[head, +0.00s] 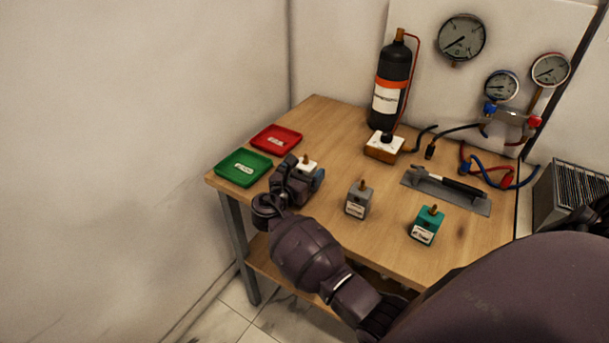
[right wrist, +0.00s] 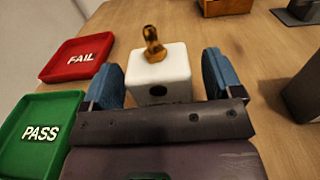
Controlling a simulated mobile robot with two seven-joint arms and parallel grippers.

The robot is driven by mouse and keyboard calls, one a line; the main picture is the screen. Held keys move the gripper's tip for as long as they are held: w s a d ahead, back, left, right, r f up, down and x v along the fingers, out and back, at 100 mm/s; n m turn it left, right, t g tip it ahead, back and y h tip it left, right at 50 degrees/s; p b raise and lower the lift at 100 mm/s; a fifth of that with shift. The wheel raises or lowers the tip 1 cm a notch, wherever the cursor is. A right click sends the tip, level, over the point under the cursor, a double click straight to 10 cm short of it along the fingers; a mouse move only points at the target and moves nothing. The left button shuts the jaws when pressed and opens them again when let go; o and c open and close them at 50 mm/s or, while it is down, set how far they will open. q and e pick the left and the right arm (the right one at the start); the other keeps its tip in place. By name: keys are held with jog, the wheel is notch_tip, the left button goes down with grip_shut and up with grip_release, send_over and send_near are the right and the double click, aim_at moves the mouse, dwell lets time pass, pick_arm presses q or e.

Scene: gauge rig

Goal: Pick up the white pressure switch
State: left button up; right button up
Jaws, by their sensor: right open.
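The white pressure switch (right wrist: 160,72) is a white block with a brass fitting on top. It stands upright on the wooden table. In the head view its top (head: 307,164) shows behind my right gripper, which hides its lower part. My right gripper (right wrist: 163,82) is open, with its blue fingertips on either side of the switch. A small gap shows on the right side; I cannot tell whether the left finger touches. In the head view my right gripper (head: 308,175) is near the table's left front edge. My left gripper is not in view.
A green PASS tray (head: 262,179) and a red FAIL tray (head: 294,146) lie left of the switch. A grey switch (head: 358,200) and a teal switch (head: 427,226) stand to the right.

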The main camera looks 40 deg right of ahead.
jog(key=shift+w+d, duration=0.15)
jog(key=shift+d, duration=0.15)
jog(key=c, duration=1.1)
jog(key=shift+r, duration=0.15)
